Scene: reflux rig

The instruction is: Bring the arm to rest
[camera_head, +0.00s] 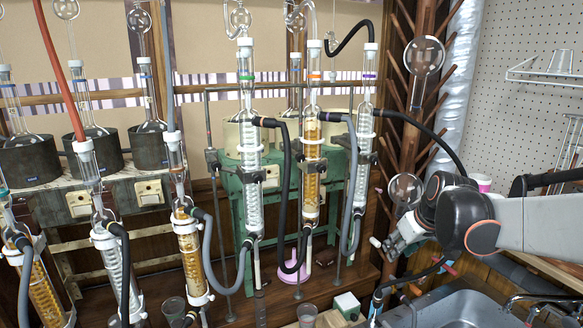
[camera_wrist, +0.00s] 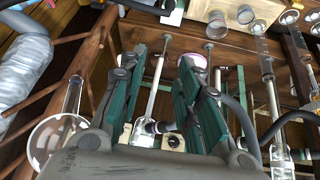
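My arm (camera_head: 548,222) reaches in from the right edge in the head view. My gripper (camera_head: 392,246) is at its end, right of the glass rig and above the sink side. In the wrist view the two dark green fingers of my gripper (camera_wrist: 163,58) stand apart, with a gap between them. I see nothing held in that gap; rods and glassware show behind it. A small white piece shows at the gripper's tip in the head view, and I cannot tell what it is.
Glass condensers (camera_head: 311,150) with black and grey hoses stand left of my gripper on a green frame (camera_head: 231,196). A wooden rack (camera_head: 422,60) with pegs and round flasks (camera_head: 424,55) is close behind. A sink (camera_head: 450,308) lies below right. A pegboard wall (camera_head: 525,100) is behind my arm.

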